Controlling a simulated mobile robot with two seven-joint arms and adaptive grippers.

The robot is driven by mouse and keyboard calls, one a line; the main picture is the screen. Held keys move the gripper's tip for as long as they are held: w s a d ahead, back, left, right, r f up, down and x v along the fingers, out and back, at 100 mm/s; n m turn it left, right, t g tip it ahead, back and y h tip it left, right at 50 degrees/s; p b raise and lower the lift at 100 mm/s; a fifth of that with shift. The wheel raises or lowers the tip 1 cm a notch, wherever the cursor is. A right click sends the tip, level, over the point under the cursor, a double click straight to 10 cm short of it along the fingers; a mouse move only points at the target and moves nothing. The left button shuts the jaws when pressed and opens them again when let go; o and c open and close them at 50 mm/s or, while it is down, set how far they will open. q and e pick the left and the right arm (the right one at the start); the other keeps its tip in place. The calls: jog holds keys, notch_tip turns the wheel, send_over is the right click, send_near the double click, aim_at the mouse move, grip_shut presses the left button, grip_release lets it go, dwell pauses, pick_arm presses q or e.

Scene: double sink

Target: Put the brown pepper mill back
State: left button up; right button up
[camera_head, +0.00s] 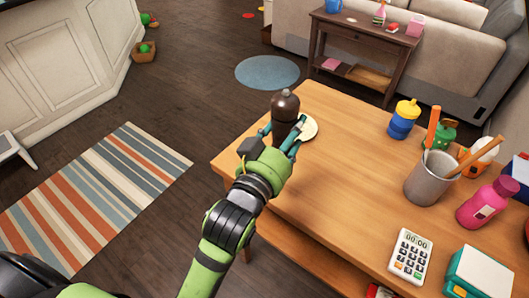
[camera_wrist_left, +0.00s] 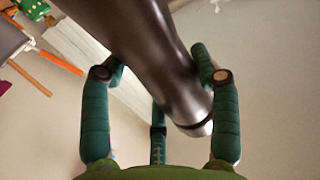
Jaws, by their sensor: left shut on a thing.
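The brown pepper mill (camera_head: 285,108) is dark and has a round knob on top. It stands roughly upright at the far left end of the wooden table. My left gripper (camera_head: 281,133) is shut on it, fingers on both sides of its body. In the left wrist view the pepper mill (camera_wrist_left: 150,45) runs slanted between the green fingers of my left gripper (camera_wrist_left: 160,68). A pale round disc (camera_head: 309,128) lies on the table just right of the mill, partly hidden by the fingers. I cannot tell whether the mill's base touches the table. My right gripper is not in view.
The wooden table (camera_head: 345,170) is clear in its middle. A striped rug (camera_head: 95,195) lies on the floor at left.

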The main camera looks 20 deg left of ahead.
pick_arm(q)
jog(key=w+a+f+p, duration=0.1)
jog(key=w+a+f, duration=0.5)
jog(key=w+f, duration=0.2)
notch_tip(320, 180, down, 2)
jog(key=shift+a+f+p, duration=0.1)
jog(key=shift+a+p, duration=0.1)
jog(key=shift+p, duration=0.15)
jog(key=shift+w, duration=0.1)
jog(key=o, duration=1.7)
jog(key=shift+f, duration=0.15)
